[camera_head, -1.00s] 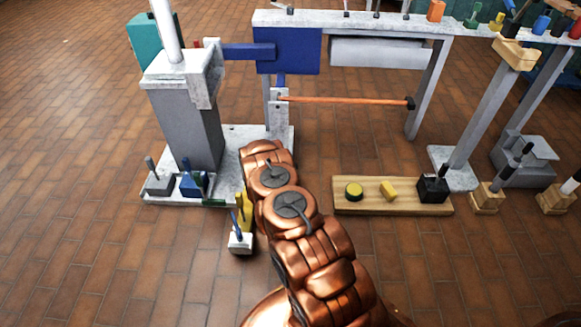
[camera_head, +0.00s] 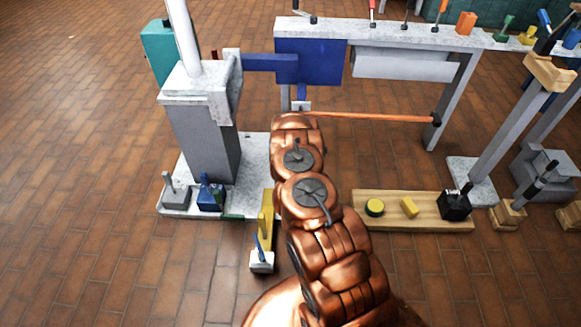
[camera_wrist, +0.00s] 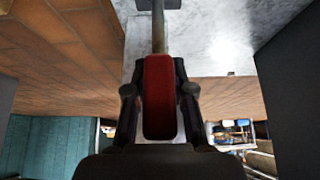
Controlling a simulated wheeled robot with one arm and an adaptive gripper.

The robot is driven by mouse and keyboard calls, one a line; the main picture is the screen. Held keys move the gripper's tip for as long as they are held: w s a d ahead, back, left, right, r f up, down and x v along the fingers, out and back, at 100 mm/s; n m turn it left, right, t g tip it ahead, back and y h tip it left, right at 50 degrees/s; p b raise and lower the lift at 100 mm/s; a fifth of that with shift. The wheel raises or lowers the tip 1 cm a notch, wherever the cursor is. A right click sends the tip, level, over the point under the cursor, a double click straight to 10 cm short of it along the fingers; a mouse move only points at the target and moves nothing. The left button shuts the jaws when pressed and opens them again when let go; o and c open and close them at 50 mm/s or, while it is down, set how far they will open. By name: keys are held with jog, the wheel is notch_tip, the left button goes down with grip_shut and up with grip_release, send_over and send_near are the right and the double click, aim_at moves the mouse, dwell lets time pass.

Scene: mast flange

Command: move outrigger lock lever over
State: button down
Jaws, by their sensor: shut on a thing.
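A lever with a red grip (camera_wrist: 160,112) and a thin metal rod (camera_wrist: 158,32) shows in the wrist view. My gripper (camera_wrist: 160,78) is shut on the red grip, one dark finger along each side. The rod runs away from the grip toward a pale surface and a dark plate at the top edge. In the head view, my copper arm hides my gripper and this lever. The arm's far end lies below a blue panel (camera_head: 322,62) and covers part of a small white bracket (camera_head: 301,106) under it.
A grey post (camera_head: 203,138) stands on a pale base plate (camera_head: 255,150) to the left, with several small levers at its front. An orange rod (camera_head: 375,118) reaches right from the bracket. A wooden board (camera_head: 385,222) lies right of my arm.

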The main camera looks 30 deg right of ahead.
jog(key=shift+w+a, duration=0.1)
jog(key=shift+a, duration=0.05)
dwell(0.3)
jog(key=c, duration=1)
grip_release()
jog(key=shift+d, duration=0.2)
jog(key=shift+o, duration=0.2)
jog(key=v, duration=0.6)
jog(key=shift+v, duration=2.95)
